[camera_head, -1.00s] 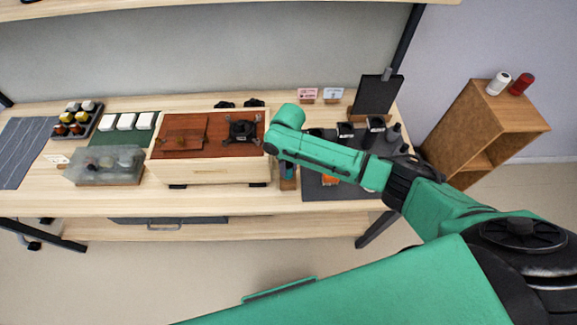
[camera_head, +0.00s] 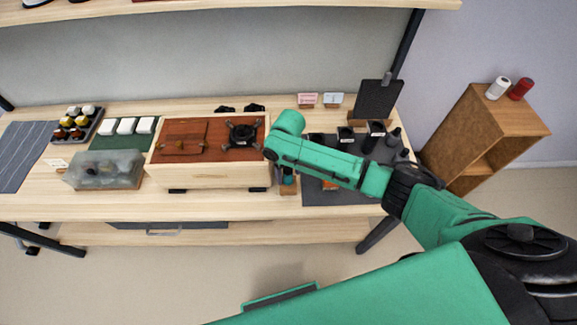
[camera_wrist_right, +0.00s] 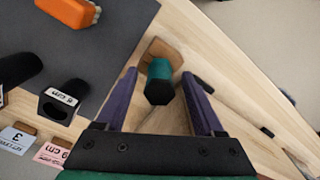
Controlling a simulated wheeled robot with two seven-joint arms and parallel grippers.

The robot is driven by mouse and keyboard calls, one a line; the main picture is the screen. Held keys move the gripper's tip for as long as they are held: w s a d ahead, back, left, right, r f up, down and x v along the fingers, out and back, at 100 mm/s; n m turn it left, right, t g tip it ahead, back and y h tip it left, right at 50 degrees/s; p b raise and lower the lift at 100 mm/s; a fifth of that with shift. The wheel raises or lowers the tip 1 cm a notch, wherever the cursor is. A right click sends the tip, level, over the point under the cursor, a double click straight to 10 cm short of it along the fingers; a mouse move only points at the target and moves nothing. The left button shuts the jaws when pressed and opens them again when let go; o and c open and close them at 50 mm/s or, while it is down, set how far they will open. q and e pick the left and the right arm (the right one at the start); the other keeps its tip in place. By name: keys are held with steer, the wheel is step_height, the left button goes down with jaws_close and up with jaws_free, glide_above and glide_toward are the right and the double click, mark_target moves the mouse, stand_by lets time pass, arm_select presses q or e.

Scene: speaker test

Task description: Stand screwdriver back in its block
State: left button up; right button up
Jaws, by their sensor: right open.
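A teal faceted handle (camera_wrist_right: 159,82), which looks like the screwdriver's, stands in or over a small wooden block (camera_wrist_right: 161,53) in the right wrist view. Its shaft is hidden, so I cannot tell how deep it sits. My right gripper (camera_wrist_right: 160,73) is open, with its two purple fingers on either side of the handle and gaps showing. In the head view the block (camera_head: 288,187) is at the table's front, right of the wooden box, with teal just above it. My right arm hides most of the gripper there. My left gripper is not in view.
The wooden box with a red-brown top (camera_head: 190,160) stands close left of the block. A dark mat (camera_head: 313,192) lies to the right, with black holders and an orange item (camera_wrist_right: 68,10). A clear-lidded case (camera_head: 105,170) is further left.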

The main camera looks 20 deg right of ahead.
step_height(320, 180, up, 14)
steer(key=b, duration=0.2)
steer(key=shift+r, duration=0.15)
